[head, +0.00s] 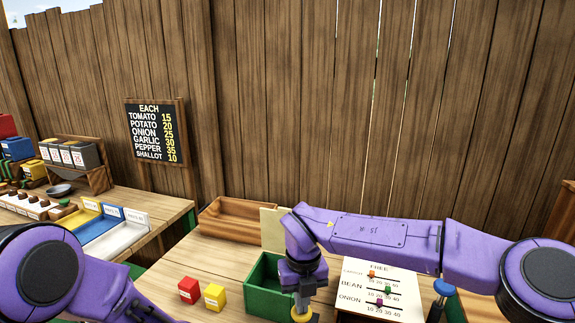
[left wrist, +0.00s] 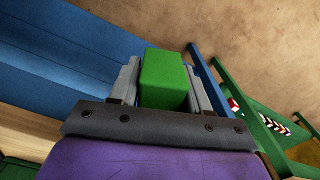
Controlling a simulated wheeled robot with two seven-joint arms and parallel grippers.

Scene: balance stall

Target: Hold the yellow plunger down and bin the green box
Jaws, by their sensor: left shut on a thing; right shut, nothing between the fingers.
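The green box (left wrist: 165,80) shows in the left wrist view, between the two grey fingers of my left gripper (left wrist: 165,85), which is shut on it. My left gripper is outside the head view; only my left arm shows at the lower left. The yellow plunger (head: 301,316) is at the bottom edge of the head view, partly cut off. My right gripper (head: 302,303) points down, shut and empty, with its tips at the plunger's yellow top. How far the plunger is pressed I cannot tell. An open green bin (head: 262,300) stands just left of my right gripper.
A red box (head: 189,290) and a yellow box (head: 215,297) sit on the table left of the bin. A wooden tray (head: 235,222) lies behind. A slider board (head: 378,290) and a blue-topped plunger (head: 444,287) are at the right. Blue surfaces (left wrist: 60,65) lie under my left gripper.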

